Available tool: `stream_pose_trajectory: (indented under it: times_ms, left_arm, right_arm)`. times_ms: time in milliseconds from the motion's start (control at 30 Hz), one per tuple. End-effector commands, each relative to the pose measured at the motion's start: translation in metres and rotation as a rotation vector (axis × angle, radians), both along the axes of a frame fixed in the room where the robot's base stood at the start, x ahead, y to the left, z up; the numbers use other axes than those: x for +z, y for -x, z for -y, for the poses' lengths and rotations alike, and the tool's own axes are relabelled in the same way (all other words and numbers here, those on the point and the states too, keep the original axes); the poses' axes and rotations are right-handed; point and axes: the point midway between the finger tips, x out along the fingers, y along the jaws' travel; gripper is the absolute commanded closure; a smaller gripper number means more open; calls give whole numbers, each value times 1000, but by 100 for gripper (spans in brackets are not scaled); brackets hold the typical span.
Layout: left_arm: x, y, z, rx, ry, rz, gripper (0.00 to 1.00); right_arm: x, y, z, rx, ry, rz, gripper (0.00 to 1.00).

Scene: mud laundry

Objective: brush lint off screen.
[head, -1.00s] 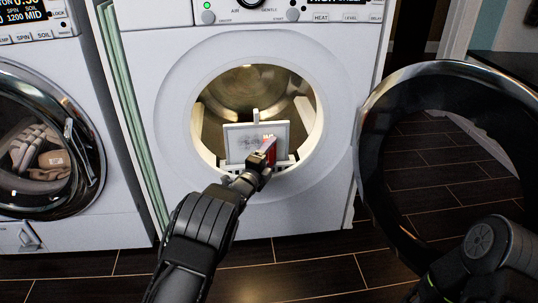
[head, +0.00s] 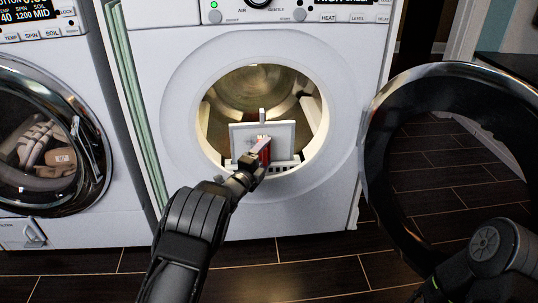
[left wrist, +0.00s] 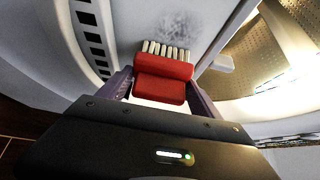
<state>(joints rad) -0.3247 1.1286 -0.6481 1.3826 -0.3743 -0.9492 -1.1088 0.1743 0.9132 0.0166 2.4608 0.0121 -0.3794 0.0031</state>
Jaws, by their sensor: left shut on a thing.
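The lint screen (head: 282,132) is a white framed panel with a handle on top, standing in the lower front of the open dryer mouth. My left gripper (head: 260,152) is shut on a red brush (left wrist: 160,80) with cream bristles, in front of the screen's middle. The brush also shows in the head view (head: 265,151), partly hidden by the gripper. In the left wrist view the bristles point at a grey lint patch (left wrist: 183,22) on the screen (left wrist: 222,14); whether they touch it I cannot tell. In the head view the gripper and brush cover most of the patch. My right gripper is out of view.
The dryer's round door (head: 372,130) stands open at the right, with my right arm in front of it. A washer (head: 50,225) with shoes behind its round door is at the left. The dryer drum (head: 255,88) looks empty behind the screen.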

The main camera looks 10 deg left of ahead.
Motion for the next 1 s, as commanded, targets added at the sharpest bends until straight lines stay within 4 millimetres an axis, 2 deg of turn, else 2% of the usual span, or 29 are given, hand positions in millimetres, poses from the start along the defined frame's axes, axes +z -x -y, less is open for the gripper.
stream_pose_trajectory:
  times_ms: [267,700,1000]
  left_arm:
    - [0,0,0,-1,1,0,58]
    - [0,5,-33,3,1,0,58]
    - [1,5,-38,6,0,1,58]
  right_arm:
    - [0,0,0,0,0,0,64]
    - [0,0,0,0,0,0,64]
    - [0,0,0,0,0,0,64]
